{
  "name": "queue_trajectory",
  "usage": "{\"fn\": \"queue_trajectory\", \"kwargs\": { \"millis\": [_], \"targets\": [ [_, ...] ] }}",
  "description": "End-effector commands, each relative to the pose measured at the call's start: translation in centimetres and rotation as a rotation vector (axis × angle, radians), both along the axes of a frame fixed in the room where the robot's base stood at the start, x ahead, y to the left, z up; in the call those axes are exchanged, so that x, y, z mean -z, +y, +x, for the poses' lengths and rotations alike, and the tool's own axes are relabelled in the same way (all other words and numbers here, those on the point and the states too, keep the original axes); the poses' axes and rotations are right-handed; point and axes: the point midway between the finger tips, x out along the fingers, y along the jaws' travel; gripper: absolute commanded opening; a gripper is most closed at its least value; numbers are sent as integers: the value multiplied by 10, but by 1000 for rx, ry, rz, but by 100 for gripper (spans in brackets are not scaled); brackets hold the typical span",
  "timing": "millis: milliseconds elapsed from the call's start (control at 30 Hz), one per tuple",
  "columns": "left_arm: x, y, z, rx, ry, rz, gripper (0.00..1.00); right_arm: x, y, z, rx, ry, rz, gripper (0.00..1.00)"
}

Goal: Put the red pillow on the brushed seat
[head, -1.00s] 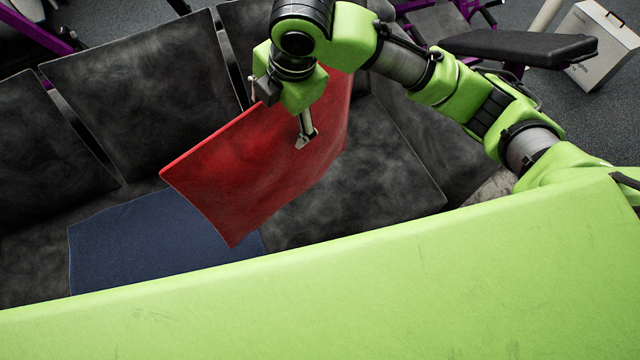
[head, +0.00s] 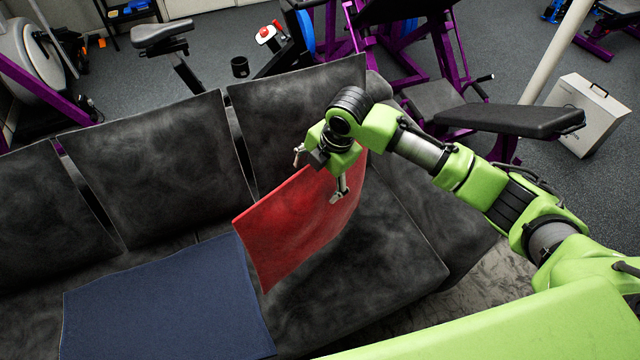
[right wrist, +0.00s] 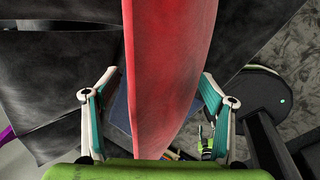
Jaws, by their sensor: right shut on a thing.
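The red pillow (head: 303,225) is held on edge, tilted, over the right part of the dark grey brushed seat (head: 375,265). Its lower corner is by the right edge of a blue pillow; I cannot tell whether it touches the seat. My right gripper (head: 320,175) is shut on the pillow's upper part, with one finger on each side. In the right wrist view the red pillow (right wrist: 165,70) runs between the fingers of the right gripper (right wrist: 163,95). My left gripper is not in view.
The flat blue pillow (head: 165,305) lies on the seat at the left. Dark back cushions (head: 160,160) line the seat's back. A black padded bench (head: 510,120) and a light case (head: 592,115) stand at the right. The seat's right part has bare room.

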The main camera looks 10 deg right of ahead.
Motion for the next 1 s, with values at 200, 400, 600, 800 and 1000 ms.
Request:
{"fn": "queue_trajectory", "kwargs": {
  "millis": [200,400,600,800,1000],
  "targets": [
    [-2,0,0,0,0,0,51,12,-7,8,1,-2,1,22],
    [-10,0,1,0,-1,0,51,35,-7,8,-1,-1,3,22],
    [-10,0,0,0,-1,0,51,43,-7,9,-2,-4,2,22],
    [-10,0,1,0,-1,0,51,43,-7,9,-2,-4,2,22],
    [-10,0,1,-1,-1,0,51,46,-8,8,-1,-1,0,93]
  ]
}}
